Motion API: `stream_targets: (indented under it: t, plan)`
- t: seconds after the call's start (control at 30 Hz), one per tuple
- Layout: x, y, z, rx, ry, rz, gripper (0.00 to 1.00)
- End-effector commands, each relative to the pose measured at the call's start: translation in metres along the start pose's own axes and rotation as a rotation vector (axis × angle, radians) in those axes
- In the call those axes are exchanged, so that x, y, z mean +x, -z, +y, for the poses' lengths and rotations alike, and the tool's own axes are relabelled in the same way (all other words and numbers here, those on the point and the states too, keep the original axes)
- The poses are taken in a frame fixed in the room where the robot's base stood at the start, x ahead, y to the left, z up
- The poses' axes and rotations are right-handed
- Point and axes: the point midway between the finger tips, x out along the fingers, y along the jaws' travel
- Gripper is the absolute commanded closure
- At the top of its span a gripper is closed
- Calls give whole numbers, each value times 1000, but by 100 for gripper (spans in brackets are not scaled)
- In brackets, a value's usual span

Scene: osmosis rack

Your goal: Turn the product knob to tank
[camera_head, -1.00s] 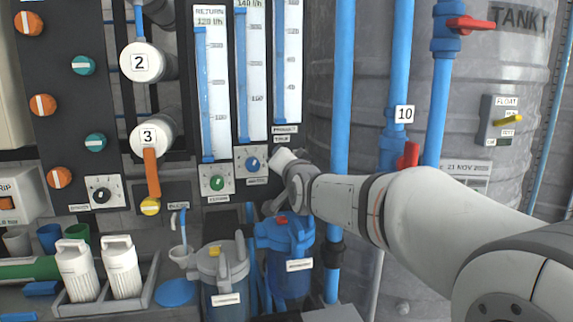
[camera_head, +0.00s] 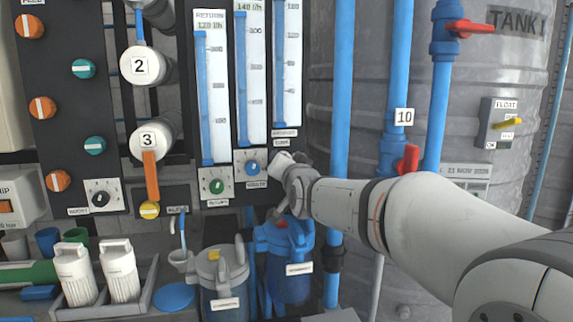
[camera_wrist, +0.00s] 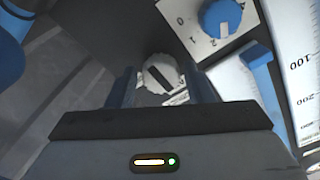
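In the wrist view, a pale grey round knob (camera_wrist: 160,76) with a dark diagonal bar sits between the two dark fingers of my gripper (camera_wrist: 158,71). The fingers are apart, with a gap visible on each side of the knob. Part of a label shows beside the knob but cannot be read. In the head view, my arm reaches in from the right to the panel's lower right, below the small labels (camera_head: 285,137) under the rightmost flow tube. My wrist covers the knob and fingers there.
A blue knob (camera_head: 253,168) on a white numbered plate is close by; it also shows in the wrist view (camera_wrist: 222,17). A green knob (camera_head: 217,187) is further left. Blue vertical pipes (camera_head: 341,100) and a blue-lidded filter housing (camera_head: 285,265) are close to my wrist.

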Motion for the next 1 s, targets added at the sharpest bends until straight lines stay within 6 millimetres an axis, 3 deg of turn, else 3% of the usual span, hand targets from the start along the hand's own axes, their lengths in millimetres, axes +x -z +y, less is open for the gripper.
stream_targets:
  t: [0.13,0.43,0.8,1.0]
  plan:
    - [0,0,0,1,1,1,43]
    - [-6,2,-2,1,2,2,43]
    - [-61,2,-2,2,2,2,43]
    - [-76,1,0,1,1,1,43]
